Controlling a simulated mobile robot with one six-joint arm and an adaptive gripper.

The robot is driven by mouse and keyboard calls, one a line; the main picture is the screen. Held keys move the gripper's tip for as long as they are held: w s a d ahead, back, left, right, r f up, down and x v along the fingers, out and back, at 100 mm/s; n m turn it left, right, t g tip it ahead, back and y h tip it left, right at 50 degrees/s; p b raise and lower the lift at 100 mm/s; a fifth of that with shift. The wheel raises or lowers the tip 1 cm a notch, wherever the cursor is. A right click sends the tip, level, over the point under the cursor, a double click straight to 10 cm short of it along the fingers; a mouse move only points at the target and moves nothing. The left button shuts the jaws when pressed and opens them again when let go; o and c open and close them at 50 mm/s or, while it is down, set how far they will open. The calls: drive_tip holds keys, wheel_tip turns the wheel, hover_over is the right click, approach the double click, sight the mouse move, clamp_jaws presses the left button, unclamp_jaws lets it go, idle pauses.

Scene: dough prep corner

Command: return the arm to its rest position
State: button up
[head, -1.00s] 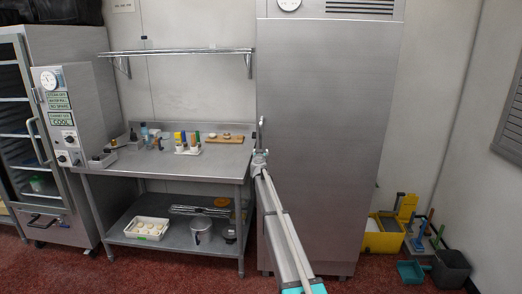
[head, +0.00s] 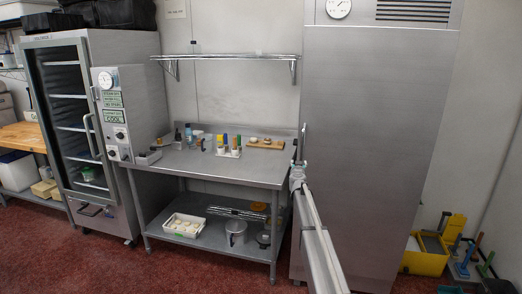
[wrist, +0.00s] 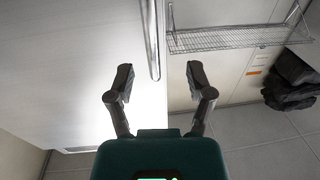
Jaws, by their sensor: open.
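My arm reaches up from the bottom of the head view, in front of the tall steel cabinet (head: 385,130). Its end is near the cabinet's upright handle (head: 303,143), where my gripper is too small to make out clearly. In the wrist view my gripper (wrist: 160,78) is open, with its two dark fingers wide apart and nothing held. The handle bar (wrist: 154,35) shows beyond the fingers, its end in line with the gap between them. I cannot tell how far the bar is from the fingers.
A steel worktable (head: 235,168) with small bottles and a wooden board (head: 265,144) stands left of my arm. A wire shelf (head: 230,57) hangs above. A glass-door cabinet (head: 70,110) is farther left. A yellow bin (head: 425,255) stands at right. Red floor lies open at front left.

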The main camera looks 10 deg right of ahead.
drive_tip(key=s+a+f+n+g+y, duration=0.2)
drive_tip(key=s+a+f+y, duration=0.1)
drive_tip(key=s+a, duration=0.4)
drive_tip(key=s+a+f+n+g+y, duration=0.2)
drive_tip(key=s+a+f+n+y, duration=0.15)
drive_tip(key=s, duration=0.55)
drive_tip(key=s+a+f+n+g+y, duration=0.1)
drive_tip(key=s+a+f+g+y, duration=0.1)
drive_tip(key=s+a+y, duration=0.4)
drive_tip(key=s+d+f+m+g+h, duration=0.1)
drive_tip(key=s+f+g+h, duration=0.1)
drive_tip(key=s, duration=1)
drive_tip(key=s+d+f+m+g+h, duration=0.1)
drive_tip(key=s+d+f+g+h, duration=0.1)
drive_tip(key=s, duration=1)
drive_tip(key=s+d+f+m+g+h, duration=0.1)
drive_tip(key=s+f+g+h, duration=0.3)
drive_tip(key=s, duration=0.8)
wheel_tip(320, 180, down, 2)
drive_tip(key=g, duration=0.3)
drive_tip(key=shift+d+m, duration=0.15)
drive_tip(key=shift+m, duration=0.2)
drive_tip(key=shift+f, duration=0.1)
drive_tip(key=shift+c, duration=0.8)
